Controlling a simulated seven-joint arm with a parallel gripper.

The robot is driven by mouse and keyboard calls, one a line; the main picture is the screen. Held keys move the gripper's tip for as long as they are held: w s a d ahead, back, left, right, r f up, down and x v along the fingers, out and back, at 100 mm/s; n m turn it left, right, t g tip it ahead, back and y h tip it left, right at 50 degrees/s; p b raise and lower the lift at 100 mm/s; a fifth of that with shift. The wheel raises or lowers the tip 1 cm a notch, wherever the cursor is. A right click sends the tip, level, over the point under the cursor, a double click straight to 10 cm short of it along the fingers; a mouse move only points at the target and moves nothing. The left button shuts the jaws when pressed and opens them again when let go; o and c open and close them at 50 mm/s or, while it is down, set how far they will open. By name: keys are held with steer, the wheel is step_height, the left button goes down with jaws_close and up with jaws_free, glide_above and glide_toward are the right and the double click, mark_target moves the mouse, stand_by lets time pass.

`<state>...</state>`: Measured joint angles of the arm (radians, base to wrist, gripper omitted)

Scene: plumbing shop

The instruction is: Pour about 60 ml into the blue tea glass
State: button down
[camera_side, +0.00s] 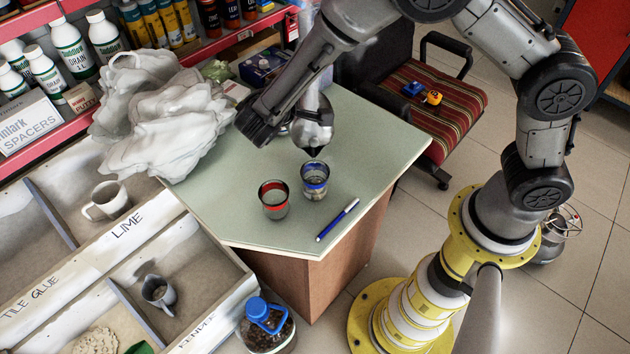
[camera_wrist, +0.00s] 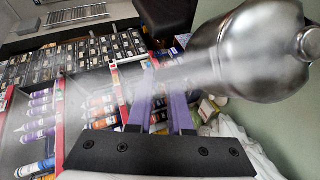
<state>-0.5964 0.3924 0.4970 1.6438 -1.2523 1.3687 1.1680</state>
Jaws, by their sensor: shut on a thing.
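A shiny metal pot (camera_side: 312,125) is held above the table, tilted with its dark spout end down over the blue tea glass (camera_side: 314,184). The spout tip is just above the glass's rim. The blue-rimmed glass stands upright, with something dark low inside; I cannot make out a stream or the level. My gripper (camera_wrist: 162,90) is shut on the pot's blurred handle in the wrist view, where the pot's body (camera_wrist: 250,52) fills the upper right. In the side view my wrist hides the handle. A red-rimmed glass (camera_side: 273,204) stands upright left of the blue one.
A blue pen (camera_side: 338,220) lies right of the glasses on the green tabletop (camera_side: 230,215). Divided bins (camera_side: 185,255) and a blue-capped jug (camera_side: 265,322) are in front. A striped chair (camera_side: 445,112) stands behind right.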

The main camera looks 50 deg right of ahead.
steer(key=w+d+f+g+y, duration=0.2)
steer(key=w, duration=0.1)
steer(key=shift+w+d+f+n, duration=0.15)
steer(key=shift+d+f+n, duration=0.15)
steer(key=shift+d+n, duration=0.1)
steer(key=shift+w+d+f+n+g+y+b, duration=0.15)
steer(key=shift+w+d+f+g+y+b, duration=0.15)
steer(key=shift+w+f+y, duration=0.25)
steer(key=shift+w+d+f+n+g+y+b, duration=0.25)
steer(key=shift+f+y, duration=0.2)
steer(key=shift+f, duration=0.25)
steer(key=shift+d, duration=0.1)
steer(key=w+d+f+n+g+y+b, duration=0.2)
steer(key=w+d+f+g+y+b, duration=0.1)
steer(key=w+d+f+g+y, duration=0.2)
steer(key=shift+w+d+f+g+b, duration=0.45)
steer(key=shift+w+f+g, duration=0.2)
steer(key=shift+w, duration=0.25)
